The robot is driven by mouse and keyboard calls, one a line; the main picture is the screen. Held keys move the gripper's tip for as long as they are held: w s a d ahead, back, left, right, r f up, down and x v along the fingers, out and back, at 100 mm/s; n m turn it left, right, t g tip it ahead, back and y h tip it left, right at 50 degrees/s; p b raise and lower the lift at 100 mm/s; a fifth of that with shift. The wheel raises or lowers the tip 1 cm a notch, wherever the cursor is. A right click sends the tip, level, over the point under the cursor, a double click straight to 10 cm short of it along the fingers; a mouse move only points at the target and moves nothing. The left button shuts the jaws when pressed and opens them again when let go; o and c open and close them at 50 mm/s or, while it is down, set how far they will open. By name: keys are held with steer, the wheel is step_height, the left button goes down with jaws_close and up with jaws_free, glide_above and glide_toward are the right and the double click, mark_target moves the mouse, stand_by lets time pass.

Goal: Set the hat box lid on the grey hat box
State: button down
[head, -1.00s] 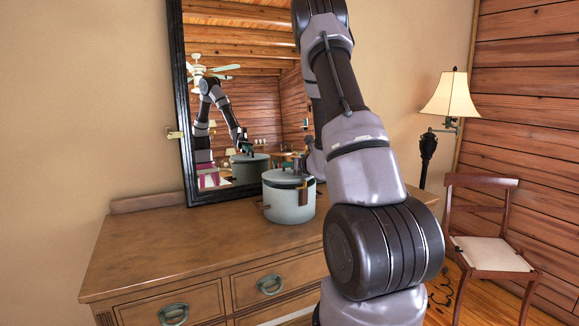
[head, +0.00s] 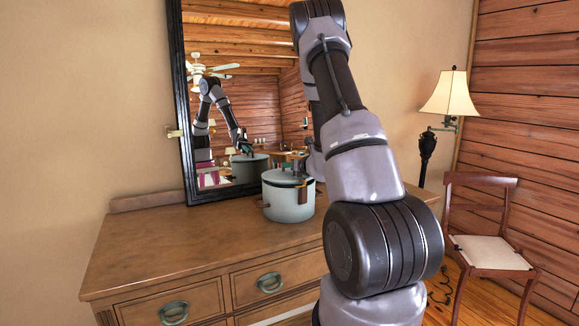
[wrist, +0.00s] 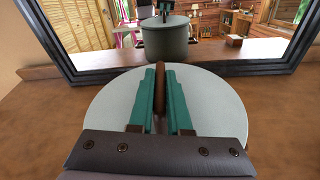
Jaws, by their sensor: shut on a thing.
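The grey hat box (head: 288,206) stands upright on the wooden dresser, in front of the mirror. In the wrist view the round lid (wrist: 215,105) fills the middle and hides the box beneath. My gripper (wrist: 160,78) has its green fingers shut on the lid's brown handle (wrist: 160,95). In the head view my arm mostly hides the gripper. I cannot tell whether the lid is fully seated.
The black-framed mirror (head: 182,110) leans close behind the box and reflects the box and my arm. The dresser top (head: 170,240) is clear to the left. A lamp (head: 449,95) and a wooden chair (head: 490,250) stand at the right.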

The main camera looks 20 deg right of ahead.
steer(key=c, duration=1.2)
jaws_free()
steer(key=shift+s+a+f, duration=0.1)
steer(key=shift+s+f, duration=0.15)
steer(key=shift+f, duration=0.35)
steer(key=shift+o, duration=0.2)
steer(key=shift+f, duration=0.1)
steer(key=shift+s, duration=0.1)
steer(key=shift+r+v, duration=0.15)
steer(key=shift+v, duration=2.5)
steer(key=shift+r+v, duration=0.15)
steer(key=shift+v, duration=2.45)
